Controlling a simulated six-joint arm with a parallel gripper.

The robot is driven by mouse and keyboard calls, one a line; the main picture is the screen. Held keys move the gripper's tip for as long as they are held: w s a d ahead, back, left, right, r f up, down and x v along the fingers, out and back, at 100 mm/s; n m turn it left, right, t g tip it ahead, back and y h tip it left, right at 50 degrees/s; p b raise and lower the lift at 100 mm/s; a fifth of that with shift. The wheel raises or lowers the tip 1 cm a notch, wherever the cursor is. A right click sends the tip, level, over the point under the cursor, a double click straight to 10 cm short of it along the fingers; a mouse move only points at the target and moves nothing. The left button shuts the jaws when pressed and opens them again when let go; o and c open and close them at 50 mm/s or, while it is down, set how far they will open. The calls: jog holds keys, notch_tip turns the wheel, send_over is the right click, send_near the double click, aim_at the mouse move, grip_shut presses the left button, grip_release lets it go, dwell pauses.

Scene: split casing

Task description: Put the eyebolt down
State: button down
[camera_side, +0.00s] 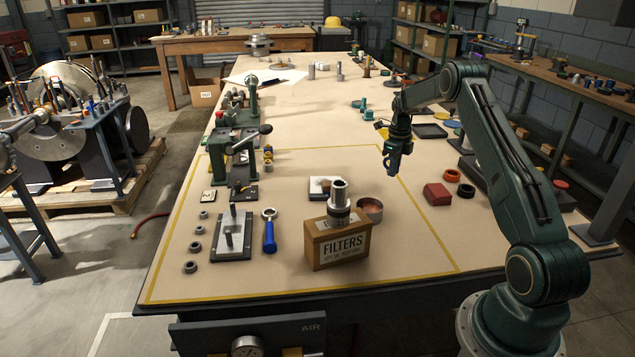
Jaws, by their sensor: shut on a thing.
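My gripper (391,166) points down over the right half of the mat, well above the bench. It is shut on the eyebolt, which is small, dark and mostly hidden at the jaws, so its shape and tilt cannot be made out. The bench top (405,245) below and in front of the gripper is bare.
A FILTERS box (342,248) with a metal flanged sleeve (339,200) on it stands front centre. A round tin (371,210), a red block (437,194) and rings (466,191) lie nearby. Left are a studded plate (220,243), a blue-handled tool (269,235) and a green press (236,145).

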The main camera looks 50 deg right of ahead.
aim_at(391, 191)
jog(key=shift+f, duration=0.35)
jog(key=shift+f, duration=0.1)
jog(key=shift+f, duration=2.05)
jog(key=c, duration=1.5)
grip_release()
jog(key=shift+f, duration=0.15)
notch_tip(391, 191, up, 12)
jog(key=shift+r, duration=0.2)
